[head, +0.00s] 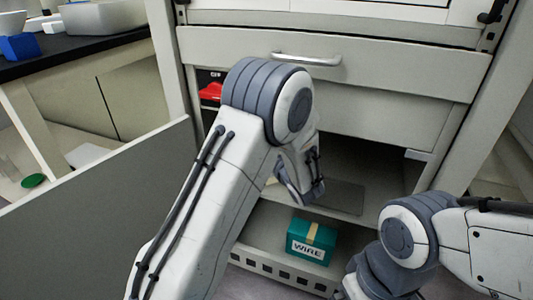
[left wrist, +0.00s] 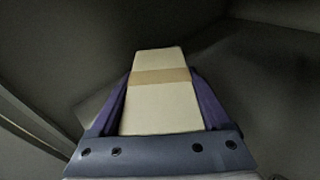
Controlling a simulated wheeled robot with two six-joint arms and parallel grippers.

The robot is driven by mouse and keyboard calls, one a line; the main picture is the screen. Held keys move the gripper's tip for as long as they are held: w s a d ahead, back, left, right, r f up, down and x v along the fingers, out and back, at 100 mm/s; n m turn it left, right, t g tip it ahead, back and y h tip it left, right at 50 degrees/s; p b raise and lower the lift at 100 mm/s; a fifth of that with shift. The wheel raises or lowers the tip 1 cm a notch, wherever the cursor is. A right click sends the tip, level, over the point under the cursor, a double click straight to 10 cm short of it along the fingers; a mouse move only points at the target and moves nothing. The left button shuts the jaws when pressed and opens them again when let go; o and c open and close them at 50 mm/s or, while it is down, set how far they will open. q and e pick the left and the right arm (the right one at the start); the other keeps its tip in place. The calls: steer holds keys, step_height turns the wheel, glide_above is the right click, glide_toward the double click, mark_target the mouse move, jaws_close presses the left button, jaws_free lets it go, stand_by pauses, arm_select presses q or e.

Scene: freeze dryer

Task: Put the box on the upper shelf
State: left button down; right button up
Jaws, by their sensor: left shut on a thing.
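A cream box (left wrist: 160,105) with a tan tape band sits between the two purple fingers of my left gripper (left wrist: 160,100) in the left wrist view. The fingers are shut on its sides. In the head view my left gripper (head: 303,190) is inside the open cabinet, at the upper shelf (head: 345,197), and my arm hides most of it and the box. I cannot tell whether the box touches the shelf. The right arm shows at the lower right of the head view, but its gripper fingers are not visible.
A teal box labelled WIRE (head: 312,241) stands on the lower pull-out shelf (head: 265,262). A closed drawer (head: 390,78) is above the opening. The open cabinet door (head: 90,220) is at the left.

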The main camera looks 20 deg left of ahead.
arm_select(q)
steer(key=shift+f, duration=0.15)
jaws_free()
steer(key=shift+r, duration=0.3)
steer(key=p+v, duration=0.5)
steer(key=v, duration=0.7)
steer(key=shift+p, duration=0.3)
